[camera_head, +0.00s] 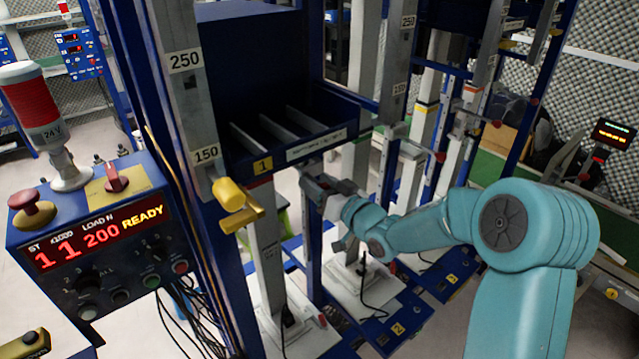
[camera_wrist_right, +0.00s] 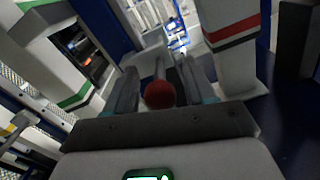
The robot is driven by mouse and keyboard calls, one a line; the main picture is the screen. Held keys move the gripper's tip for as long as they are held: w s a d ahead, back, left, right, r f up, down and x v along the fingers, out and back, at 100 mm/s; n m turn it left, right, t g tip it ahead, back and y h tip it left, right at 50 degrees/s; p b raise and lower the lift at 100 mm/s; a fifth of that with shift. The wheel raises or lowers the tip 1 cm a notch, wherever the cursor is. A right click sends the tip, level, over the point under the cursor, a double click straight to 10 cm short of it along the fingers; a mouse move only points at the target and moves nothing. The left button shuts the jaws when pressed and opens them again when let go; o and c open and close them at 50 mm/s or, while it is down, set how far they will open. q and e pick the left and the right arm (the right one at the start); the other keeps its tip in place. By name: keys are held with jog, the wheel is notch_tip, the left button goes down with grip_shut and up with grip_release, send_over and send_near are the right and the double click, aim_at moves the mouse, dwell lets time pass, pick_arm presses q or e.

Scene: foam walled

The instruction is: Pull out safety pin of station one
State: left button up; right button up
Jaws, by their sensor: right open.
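The safety pin appears as a red ball knob (camera_wrist_right: 160,94) on a grey rod in the right wrist view. It lies between the two fingers of my right gripper (camera_wrist_right: 158,78), which is open with space beside the knob. In the head view my right gripper (camera_head: 322,188) is beside station one's frame, just below its blue tray (camera_head: 300,150) marked 1; the pin there is hidden behind the gripper. My left gripper is in neither view.
A control box (camera_head: 105,240) with a lit READY display and a red beacon (camera_head: 32,105) stands at left. A yellow handle (camera_head: 235,195) sticks out from station one's post. More stations with red knobs (camera_head: 440,157) stand close on the right.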

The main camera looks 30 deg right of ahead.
grip_shut()
jog(key=s+b, duration=0.3)
jog(key=s, duration=0.5)
jog(key=shift+s+d, duration=0.35)
